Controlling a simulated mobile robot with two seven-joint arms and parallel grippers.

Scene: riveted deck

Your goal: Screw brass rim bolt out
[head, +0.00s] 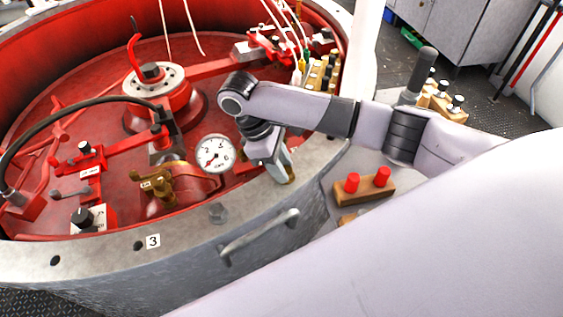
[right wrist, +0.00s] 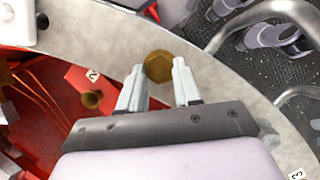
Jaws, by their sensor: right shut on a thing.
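The brass rim bolt (right wrist: 158,66) has a gold-brown hexagonal head and sits at the grey rim, between the two pale fingertips of my right gripper (right wrist: 159,72). In the head view my right gripper (head: 284,171) points down at the rim, right of the gauge, and only a sliver of brass shows by its fingertips. The fingers are shut on the bolt head. The bolt's shank is hidden, so I cannot tell how far it is out of the rim. My left gripper is not in view.
The round grey rim (head: 185,232) encloses a red well with a dial gauge (head: 215,154) and valves. A wooden block with red pegs (head: 365,189) lies outside at right.

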